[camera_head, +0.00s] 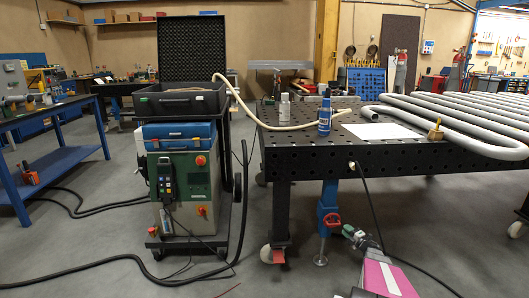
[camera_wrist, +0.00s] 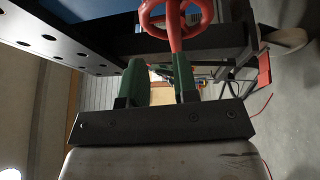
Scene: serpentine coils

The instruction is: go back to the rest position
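My gripper (camera_head: 352,233) shows low in the head view, in front of the perforated table (camera_head: 300,150) and below its top. In the wrist view my gripper (camera_wrist: 159,76) has two green fingers standing apart. Floor and background show between them, and they hold nothing. The magenta part of my arm (camera_head: 386,278) is at the bottom edge of the head view.
A red handwheel (camera_wrist: 176,14) appears just beyond the fingertips in the wrist view. The blue table leg (camera_head: 328,205) is close left of my gripper. Grey serpentine coils (camera_head: 455,112) lie on the table. A wheeled cart (camera_head: 188,185) stands left, cables on the floor.

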